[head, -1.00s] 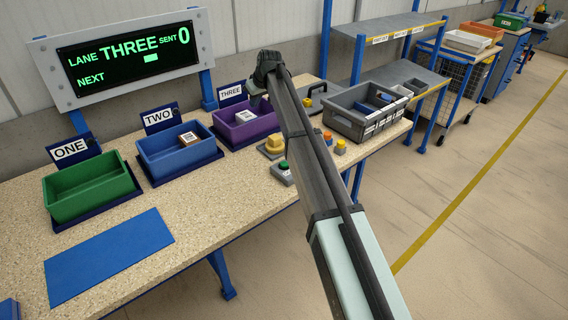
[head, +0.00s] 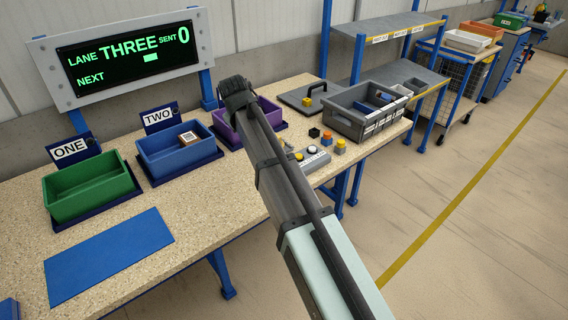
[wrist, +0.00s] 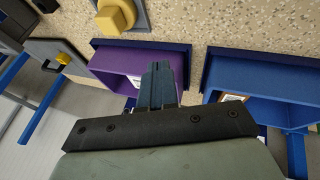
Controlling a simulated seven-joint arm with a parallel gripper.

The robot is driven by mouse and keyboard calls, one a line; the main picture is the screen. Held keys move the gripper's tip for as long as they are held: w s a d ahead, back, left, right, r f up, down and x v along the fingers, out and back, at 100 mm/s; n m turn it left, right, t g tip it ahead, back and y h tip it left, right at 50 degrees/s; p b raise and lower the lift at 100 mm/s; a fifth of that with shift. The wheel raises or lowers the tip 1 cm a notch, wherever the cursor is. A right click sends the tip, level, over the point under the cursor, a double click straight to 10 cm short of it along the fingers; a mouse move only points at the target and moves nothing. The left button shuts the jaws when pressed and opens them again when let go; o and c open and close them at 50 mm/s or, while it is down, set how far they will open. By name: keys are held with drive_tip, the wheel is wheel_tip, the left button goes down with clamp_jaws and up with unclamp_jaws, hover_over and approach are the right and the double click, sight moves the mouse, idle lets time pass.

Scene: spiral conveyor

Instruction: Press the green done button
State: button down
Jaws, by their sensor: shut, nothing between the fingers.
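The green done button is not visible now; my arm covers that part of the bench in the head view, and the wrist view does not show it. A grey button panel (head: 316,162) shows beside my arm with a white button (head: 312,149) and a yellow button (head: 299,156). My gripper (wrist: 160,72) is shut and empty, above the purple bin (wrist: 115,62) in the wrist view. In the head view the wrist end hides much of that purple bin (head: 268,108) and the lane three sign.
Blue bin (head: 178,155) with a small labelled box (head: 188,138) and green bin (head: 88,190) stand left. The display (head: 130,50) reads lane THREE, sent 0. A grey divided tote (head: 365,112) stands right. A yellow block (wrist: 116,15) shows in the wrist view.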

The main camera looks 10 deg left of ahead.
drive_tip(key=s+d+r+m+t+h, duration=0.1)
drive_tip(key=d+m+h, duration=0.4)
drive_tip(key=d, duration=0.7)
drive_tip(key=shift+s+r+m+t+h, duration=0.3)
drive_tip(key=shift+s+r+m+h, duration=0.15)
drive_tip(key=shift+s+m, duration=0.75)
drive_tip(key=shift+f, duration=4.35)
drive_tip(key=shift+f, duration=0.25)
drive_tip(key=shift+f, duration=0.2)
